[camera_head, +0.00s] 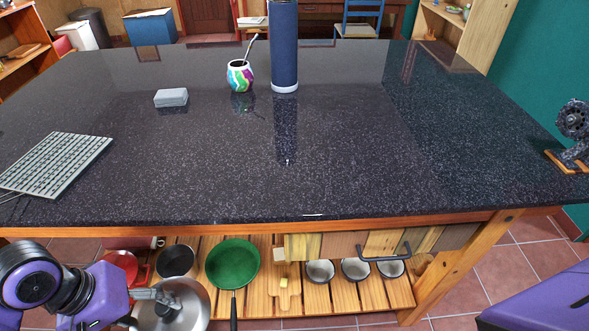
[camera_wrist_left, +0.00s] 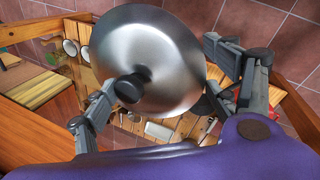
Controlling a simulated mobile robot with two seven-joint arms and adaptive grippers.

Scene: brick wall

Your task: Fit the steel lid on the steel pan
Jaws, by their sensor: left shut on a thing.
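The steel lid (camera_head: 190,313) is a round, shiny disc with a black knob, low at the left in the head view. It fills the middle of the left wrist view (camera_wrist_left: 160,55), tilted, with its knob (camera_wrist_left: 130,88) towards the camera. My left gripper (camera_head: 152,306) is at the lid. In the wrist view its fingers (camera_wrist_left: 158,66) lie on either side of part of the lid, one close to the knob. The exact contact is unclear. I cannot make out the steel pan for certain; the lid and gripper hide part of the shelf. My right gripper is not seen.
A dark pot (camera_head: 176,261), a red pan (camera_head: 121,268), a green pan (camera_head: 232,264) and several cups (camera_head: 355,268) stand on the slatted shelf (camera_head: 262,288). The dark countertop (camera_head: 300,150) overhangs it. A table leg (camera_head: 455,265) stands to the right.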

